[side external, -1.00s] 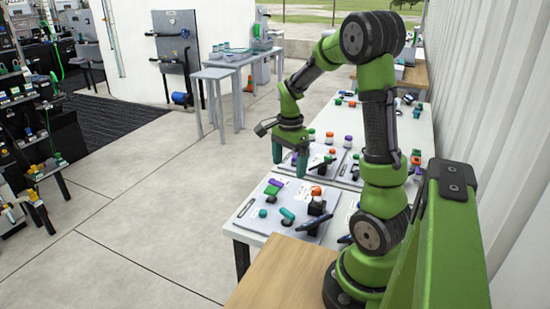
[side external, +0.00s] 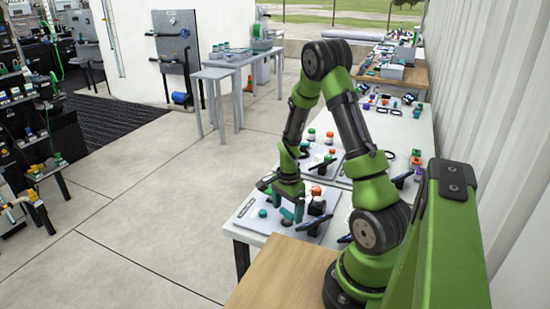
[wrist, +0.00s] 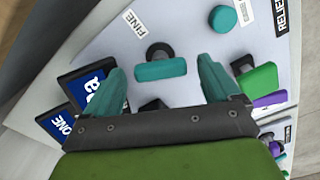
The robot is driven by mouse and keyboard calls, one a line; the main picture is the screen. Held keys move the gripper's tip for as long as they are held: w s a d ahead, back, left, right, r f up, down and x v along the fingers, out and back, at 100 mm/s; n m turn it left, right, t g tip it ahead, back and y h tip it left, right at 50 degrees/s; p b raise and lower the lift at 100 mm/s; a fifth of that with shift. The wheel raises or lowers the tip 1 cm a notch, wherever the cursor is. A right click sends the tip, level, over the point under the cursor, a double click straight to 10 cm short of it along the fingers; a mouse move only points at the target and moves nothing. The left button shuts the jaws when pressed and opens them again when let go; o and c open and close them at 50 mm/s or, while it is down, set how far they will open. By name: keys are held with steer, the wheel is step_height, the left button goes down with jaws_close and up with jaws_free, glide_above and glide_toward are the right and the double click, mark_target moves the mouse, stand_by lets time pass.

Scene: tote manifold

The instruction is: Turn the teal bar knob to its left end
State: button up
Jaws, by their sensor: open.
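The teal bar knob (wrist: 160,69) sits on a grey panel next to a FINE label in the wrist view. It lies nearly level across that picture, with a dark round part just above it. My gripper (wrist: 160,76) is open, with one teal finger off each end of the bar and a gap on both sides. In the side view my gripper (side external: 288,205) is low over the near panel (side external: 246,216). The bar (side external: 286,214) shows there, partly hidden by the fingers. I cannot tell whether the fingertips reach down to its height.
A round teal knob (wrist: 222,18) stands above right of the bar in the wrist view. A green handle (wrist: 260,80) and a purple part (wrist: 269,100) lie beyond my right finger. Dark blue-labelled blocks (wrist: 88,90) are beside my left finger. Another knobbed panel stands behind.

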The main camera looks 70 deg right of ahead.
steer(key=shift+f, duration=0.15)
steer(key=shift+c, duration=0.4)
steer(key=c, duration=1)
steer(key=shift+n, duration=0.3)
steer(key=n, duration=1)
steer(key=shift+n, duration=0.4)
steer(key=n, duration=0.6)
steer(key=shift+n, duration=2.8)
